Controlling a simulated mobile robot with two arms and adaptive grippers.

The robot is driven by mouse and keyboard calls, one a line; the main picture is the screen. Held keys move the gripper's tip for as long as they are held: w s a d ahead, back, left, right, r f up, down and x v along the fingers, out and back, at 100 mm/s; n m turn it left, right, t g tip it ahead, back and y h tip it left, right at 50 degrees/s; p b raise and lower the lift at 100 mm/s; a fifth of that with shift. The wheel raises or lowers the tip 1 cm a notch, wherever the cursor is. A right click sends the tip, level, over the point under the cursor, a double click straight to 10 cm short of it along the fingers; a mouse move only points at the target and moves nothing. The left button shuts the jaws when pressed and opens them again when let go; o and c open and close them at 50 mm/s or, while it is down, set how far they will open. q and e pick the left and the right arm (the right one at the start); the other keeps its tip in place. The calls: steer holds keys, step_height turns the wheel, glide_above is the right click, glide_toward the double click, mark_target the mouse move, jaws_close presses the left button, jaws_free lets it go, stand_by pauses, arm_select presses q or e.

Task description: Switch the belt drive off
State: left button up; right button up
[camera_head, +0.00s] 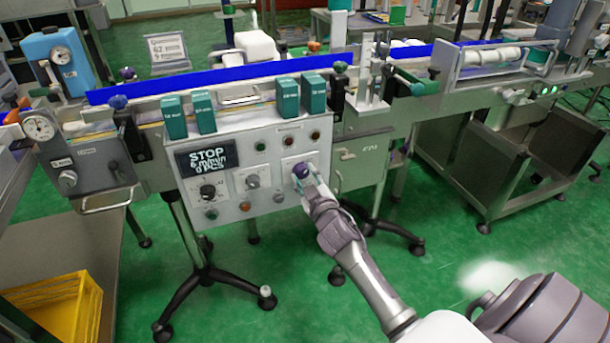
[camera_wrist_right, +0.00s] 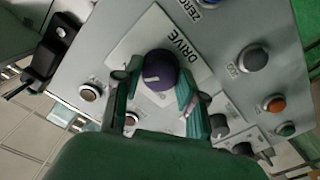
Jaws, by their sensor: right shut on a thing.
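The belt drive knob (camera_wrist_right: 159,72) is a round dark purple knob on a plate marked DRIVE (camera_wrist_right: 182,42) in the right wrist view. In the head view the knob (camera_head: 301,171) sits at the right side of the grey control panel (camera_head: 240,150). My right gripper (camera_wrist_right: 155,90) is shut on the knob, with one green finger on each side of it. The panel display (camera_head: 207,158) reads STOP, with more small text below. My left gripper is not in view.
Other knobs and buttons surround the drive knob, including a black dial (camera_head: 208,191) and a grey knob (camera_head: 252,182). The conveyor with blue side rails (camera_head: 220,77) runs above the panel. Green boxes (camera_head: 287,97) stand along its front. A yellow crate (camera_head: 55,305) is at lower left.

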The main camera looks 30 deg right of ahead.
steer(key=n, duration=0.2)
steer(key=shift+n+p, duration=0.4)
steer(key=n, duration=0.3)
steer(key=shift+n+p, duration=0.3)
steer(key=shift+p, duration=0.05)
steer(key=n, duration=0.4)
steer(key=shift+n+p, duration=0.3)
steer(key=n, duration=0.3)
steer(key=shift+n, duration=0.6)
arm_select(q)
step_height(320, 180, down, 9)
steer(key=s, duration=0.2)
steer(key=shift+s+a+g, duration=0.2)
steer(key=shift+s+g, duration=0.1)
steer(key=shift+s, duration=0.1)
arm_select(e)
steer(key=shift+n, duration=0.3)
steer(key=shift+f, duration=0.1)
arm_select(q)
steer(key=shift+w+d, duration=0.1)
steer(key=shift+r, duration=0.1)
arm_select(e)
steer(key=o, duration=1.1)
